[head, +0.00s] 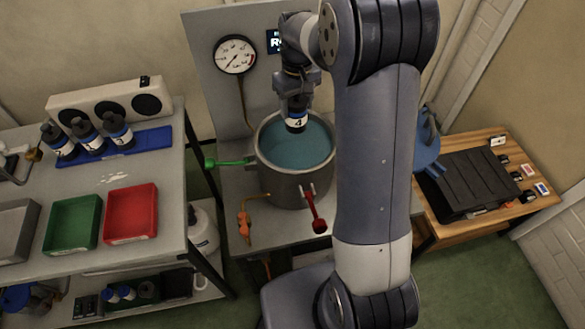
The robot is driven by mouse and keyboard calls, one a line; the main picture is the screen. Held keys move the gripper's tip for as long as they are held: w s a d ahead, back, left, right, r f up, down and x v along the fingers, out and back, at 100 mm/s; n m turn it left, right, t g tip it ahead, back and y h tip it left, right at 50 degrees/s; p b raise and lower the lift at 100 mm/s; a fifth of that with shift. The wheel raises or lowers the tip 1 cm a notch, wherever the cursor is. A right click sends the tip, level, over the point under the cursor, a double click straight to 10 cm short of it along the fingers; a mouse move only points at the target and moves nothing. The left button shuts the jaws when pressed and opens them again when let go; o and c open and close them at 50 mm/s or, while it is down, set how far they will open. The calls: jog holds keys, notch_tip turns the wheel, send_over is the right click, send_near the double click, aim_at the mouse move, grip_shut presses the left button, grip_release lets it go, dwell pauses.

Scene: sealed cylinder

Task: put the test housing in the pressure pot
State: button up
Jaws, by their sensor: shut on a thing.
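A dark cylindrical test housing with a white and blue band marked 4 (297,121) hangs upright in my gripper (294,98). My gripper is shut on its upper part. The pressure pot (289,186) is an open grey metal vessel with blue-green water inside. The housing is over the pot's opening, toward its back; I cannot tell whether its lower end touches the water. My arm covers part of the pot's right side.
A round gauge (235,54) is on the panel behind. A green-handled valve (229,162), a red handle (316,213) and an orange valve (244,226) surround the pot. Several housings (86,136) stand on a blue rack, with green (73,224) and red (131,212) trays nearby.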

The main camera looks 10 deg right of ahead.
aim_at(296, 123)
notch_tip(296, 123, down, 9)
jog(key=b, duration=0.5)
jog(key=shift+w+f+b, duration=0.1)
jog(key=shift+b, duration=0.2)
notch_tip(296, 123, down, 10)
jog(key=shift+r+p, duration=0.1)
jog(key=shift+p, duration=0.2)
jog(key=o, duration=1.4)
jog(key=shift+f, duration=0.2)
jog(key=shift+o, duration=0.2)
notch_tip(296, 123, up, 12)
jog(key=shift+r, duration=0.1)
